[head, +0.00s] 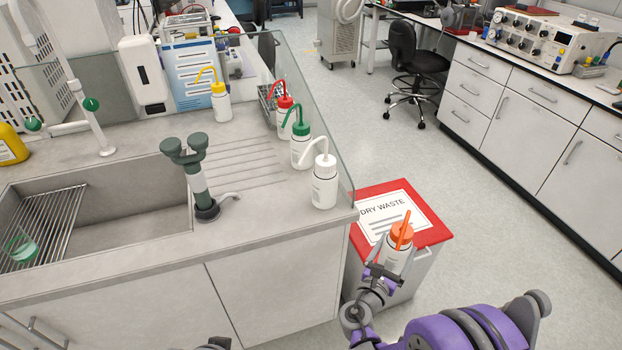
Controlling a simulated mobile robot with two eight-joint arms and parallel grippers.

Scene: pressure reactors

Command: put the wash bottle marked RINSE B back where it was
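A wash bottle with an orange cap and orange spout (397,260) is in my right gripper (386,272), in front of the red-lidded waste bin. The gripper's dark fingers are closed at the bottle's lower body. Its label is too small to read. On the counter by the glass screen stand wash bottles with a red cap (284,118), a green cap (301,150) and a white cap (324,186), in a row. A yellow-capped one (220,102) stands farther back. I cannot read which is RINSE B. My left gripper's fingers do not show.
The sink (120,215) and a grey-green tap fitting (195,180) are left of the bottles. A glass screen (325,120) edges the counter. The DRY WASTE bin (435,228) stands beside the counter's right end. Ribbed drainer surface is bare left of the row.

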